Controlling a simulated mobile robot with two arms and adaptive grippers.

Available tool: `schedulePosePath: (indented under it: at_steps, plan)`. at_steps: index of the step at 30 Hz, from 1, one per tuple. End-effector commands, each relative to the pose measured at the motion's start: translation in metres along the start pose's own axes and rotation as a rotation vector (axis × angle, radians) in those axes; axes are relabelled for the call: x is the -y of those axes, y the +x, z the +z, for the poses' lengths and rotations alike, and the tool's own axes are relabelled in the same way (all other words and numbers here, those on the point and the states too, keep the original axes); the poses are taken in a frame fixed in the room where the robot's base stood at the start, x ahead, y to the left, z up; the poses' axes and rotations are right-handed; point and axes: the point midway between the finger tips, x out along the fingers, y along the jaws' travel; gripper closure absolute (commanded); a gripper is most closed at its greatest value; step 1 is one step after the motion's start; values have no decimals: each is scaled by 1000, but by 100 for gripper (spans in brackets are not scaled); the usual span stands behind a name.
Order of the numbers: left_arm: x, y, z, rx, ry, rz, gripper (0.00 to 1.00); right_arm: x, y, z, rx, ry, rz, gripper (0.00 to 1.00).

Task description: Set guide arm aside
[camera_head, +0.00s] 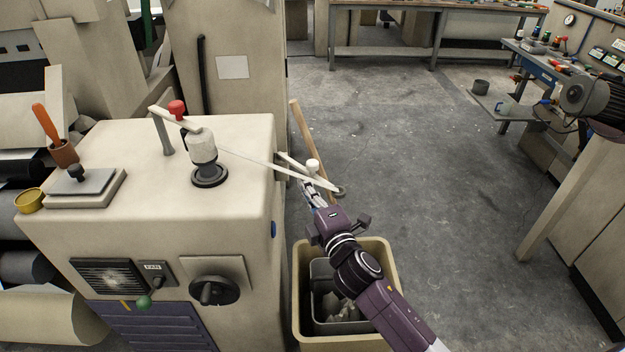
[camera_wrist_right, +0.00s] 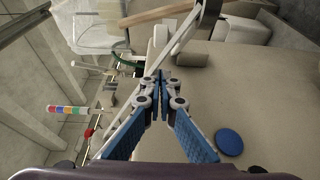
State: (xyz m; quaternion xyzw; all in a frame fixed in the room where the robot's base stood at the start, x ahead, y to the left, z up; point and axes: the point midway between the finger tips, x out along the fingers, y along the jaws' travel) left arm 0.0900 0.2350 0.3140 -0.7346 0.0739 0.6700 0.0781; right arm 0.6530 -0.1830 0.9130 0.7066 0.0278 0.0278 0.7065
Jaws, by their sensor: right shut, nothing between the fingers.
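A pale guide arm (camera_head: 325,183) with a white knob and a grey ring at its end sticks out from the right side of the cream machine housing (camera_head: 250,255). A thin thread runs toward it from the white spool-like unit (camera_head: 203,148) on top. My right gripper (camera_head: 308,190) is just below and beside the arm. In the right wrist view my right gripper (camera_wrist_right: 159,78) is shut and empty, and a pale bar (camera_wrist_right: 183,38) passes close beyond its fingertips. I cannot tell whether they touch. My left gripper is not in view.
A yellowish bin (camera_head: 300,310) with a grey container inside stands below my right arm. A wooden handle (camera_head: 300,125) leans behind the guide arm.

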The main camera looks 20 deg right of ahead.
Motion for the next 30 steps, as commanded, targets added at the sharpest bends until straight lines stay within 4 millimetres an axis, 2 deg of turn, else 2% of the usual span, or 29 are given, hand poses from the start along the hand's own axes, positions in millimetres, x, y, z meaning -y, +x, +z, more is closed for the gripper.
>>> schedulePosePath:
  at_steps: [3,9,23,30]
  plan:
    - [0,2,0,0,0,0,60,0,13,16,1,-4,0,100]
    - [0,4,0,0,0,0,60,1,24,27,0,-1,-1,100]
    - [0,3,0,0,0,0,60,0,25,29,-2,-1,-1,100]
    - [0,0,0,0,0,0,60,0,27,37,-39,-4,-1,100]
